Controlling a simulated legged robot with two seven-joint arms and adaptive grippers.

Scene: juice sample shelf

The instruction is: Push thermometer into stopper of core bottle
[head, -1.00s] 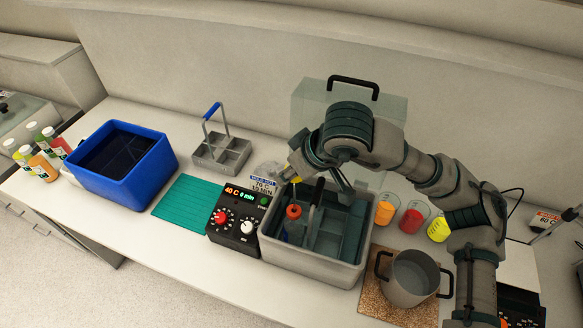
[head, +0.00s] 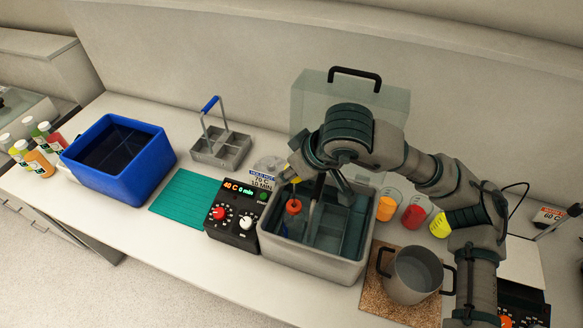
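The core bottle stands in the grey water bath (head: 312,266), with its orange-red stopper (head: 293,207) on top near the left side. The bottle's body is dim below the stopper. My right gripper (head: 318,188) reaches down over the bath, just right of and above the stopper. My own wrist and arm hide much of it, so its finger gap and anything in it are unclear. I cannot make out the thermometer for certain. My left gripper is out of view.
A control box (head: 235,218) and green mat (head: 187,196) lie left of the bath. A wire-handled metal rack (head: 221,150) and blue tub (head: 118,180) stand farther left. A pot (head: 411,285) on a cork mat (head: 382,302) and coloured cups (head: 386,209) are right.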

